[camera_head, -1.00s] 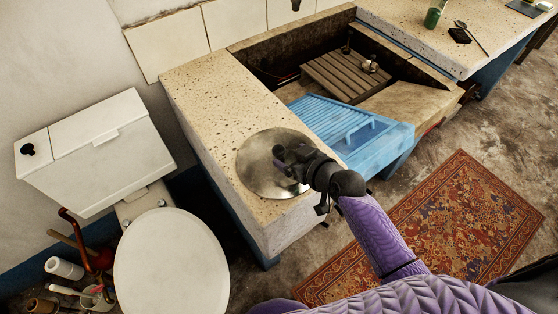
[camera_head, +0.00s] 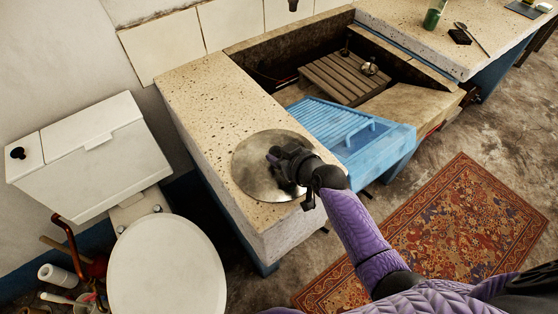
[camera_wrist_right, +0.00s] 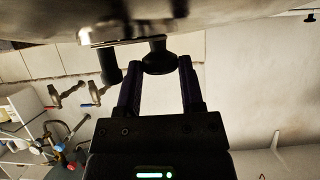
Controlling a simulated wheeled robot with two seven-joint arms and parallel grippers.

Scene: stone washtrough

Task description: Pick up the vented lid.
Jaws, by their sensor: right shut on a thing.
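A round grey metal lid (camera_head: 247,174) lies flat over the left part of the stone top, near its front edge. I take it for the vented lid; no vents can be made out. My right gripper (camera_head: 276,160) is over its middle. In the right wrist view the lid's blurred underside or face (camera_wrist_right: 230,14) fills the top, and a dark knob (camera_wrist_right: 160,60) sits between the fingers of my right gripper (camera_wrist_right: 158,72). The gripper is shut on this knob. Whether the lid touches the stone cannot be told. My left gripper is not in view.
A blue slatted drainboard (camera_head: 372,140) lies right of the lid on the stone trough (camera_head: 205,105). A wooden slatted rack (camera_head: 340,80) is in the basin. A toilet (camera_head: 165,265) stands at left, a patterned rug (camera_head: 450,225) at right.

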